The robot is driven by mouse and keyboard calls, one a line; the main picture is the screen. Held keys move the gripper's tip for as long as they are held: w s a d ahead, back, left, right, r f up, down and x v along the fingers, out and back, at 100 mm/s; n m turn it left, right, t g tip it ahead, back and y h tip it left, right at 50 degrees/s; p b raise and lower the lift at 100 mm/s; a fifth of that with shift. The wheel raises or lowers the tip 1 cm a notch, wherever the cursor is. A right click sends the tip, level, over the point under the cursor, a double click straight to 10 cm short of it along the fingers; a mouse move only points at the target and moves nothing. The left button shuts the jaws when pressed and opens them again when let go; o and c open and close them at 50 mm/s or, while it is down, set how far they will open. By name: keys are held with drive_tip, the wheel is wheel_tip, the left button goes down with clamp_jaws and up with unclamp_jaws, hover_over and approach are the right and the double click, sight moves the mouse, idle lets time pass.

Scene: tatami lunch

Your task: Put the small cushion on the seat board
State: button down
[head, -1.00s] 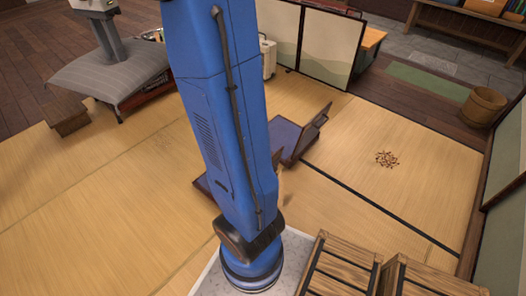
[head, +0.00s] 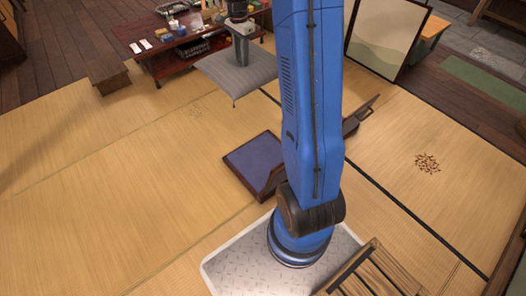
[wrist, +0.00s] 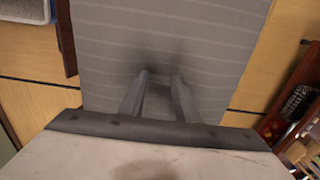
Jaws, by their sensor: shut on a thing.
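The small cushion (head: 222,76) is grey and square. In the head view it hangs in the air beyond the seat board, tilted, with its near corner lowest. It also fills the upper middle of the wrist view (wrist: 190,30), where faint stripes show. My gripper (head: 241,62) is shut on the cushion; in the wrist view its two fingers (wrist: 160,80) press into the fabric. The seat board (head: 252,158), with a blue-purple top and brown wooden edges, lies on the tatami nearer than the cushion. My blue arm hides its right part, and nothing lies on the part that shows.
A low dark table (head: 165,62) with small items stands behind the cushion. A wooden step (head: 108,77) is at left, a folding screen (head: 385,42) at back right. Scattered brown bits (head: 427,163) lie on the right mat. A wooden crate (head: 370,275) is close in front.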

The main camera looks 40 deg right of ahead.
wheel_tip(320, 180, down, 11)
hover_over(258, 162)
wheel_tip(258, 162, down, 32)
drive_tip(key=shift+d+f, duration=0.1)
drive_tip(key=shift+f, duration=4.9)
drive_tip(key=c, duration=1.3)
unclamp_jaws()
drive_tip(key=shift+f, duration=0.1)
drive_tip(key=shift+c, duration=0.2)
